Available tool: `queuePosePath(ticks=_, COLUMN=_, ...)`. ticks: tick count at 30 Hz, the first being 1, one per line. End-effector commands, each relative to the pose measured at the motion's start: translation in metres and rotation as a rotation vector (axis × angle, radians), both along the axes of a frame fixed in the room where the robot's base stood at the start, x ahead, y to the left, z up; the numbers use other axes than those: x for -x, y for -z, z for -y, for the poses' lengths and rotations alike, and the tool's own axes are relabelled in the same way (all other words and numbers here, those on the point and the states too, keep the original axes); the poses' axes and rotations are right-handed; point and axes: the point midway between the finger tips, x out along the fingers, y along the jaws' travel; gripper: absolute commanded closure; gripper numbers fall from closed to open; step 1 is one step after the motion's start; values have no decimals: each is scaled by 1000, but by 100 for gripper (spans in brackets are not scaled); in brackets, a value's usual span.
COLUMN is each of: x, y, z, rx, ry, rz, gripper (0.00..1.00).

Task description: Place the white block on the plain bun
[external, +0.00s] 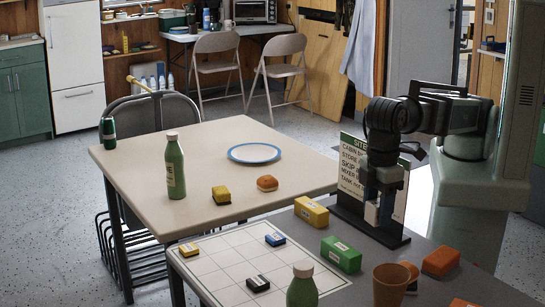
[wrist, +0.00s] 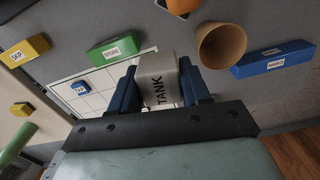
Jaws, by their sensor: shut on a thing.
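My gripper (wrist: 158,84) is shut on the white block (wrist: 157,72), which bears the word TANK. The block sits between the two blue fingers in the wrist view. In the external view my gripper (external: 381,205) hangs at the right, in front of the sign stand, and the block is hard to make out there. The plain bun (external: 267,183) is a small orange-brown round thing on the light table (external: 225,143), well to the left of my gripper. Nothing is seen on top of it.
A yellow piece (external: 221,194), a green bottle (external: 174,167) and a blue-rimmed plate (external: 255,153) stand near the bun. Yellow (external: 311,211) and green (external: 341,254) blocks, a brown cup (external: 390,285) and a white grid sheet (external: 225,262) lie on the grey table.

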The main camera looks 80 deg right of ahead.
Motion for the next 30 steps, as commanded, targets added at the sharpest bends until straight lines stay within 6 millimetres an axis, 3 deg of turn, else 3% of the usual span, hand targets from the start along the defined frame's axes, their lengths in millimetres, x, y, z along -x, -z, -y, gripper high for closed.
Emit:
queuePosePath(ticks=3, x=34, y=-1, z=-1, rx=0, ry=-58, rz=0, gripper=85)
queuePosePath(ticks=10, x=69, y=-1, z=-3, rx=0, ry=-123, rz=0, gripper=85)
queuePosePath(ticks=17, x=78, y=4, z=-3, rx=1, ry=-140, rz=0, gripper=85)
queuePosePath(ticks=30, x=77, y=55, z=-3, rx=1, ry=-139, rz=0, gripper=85)
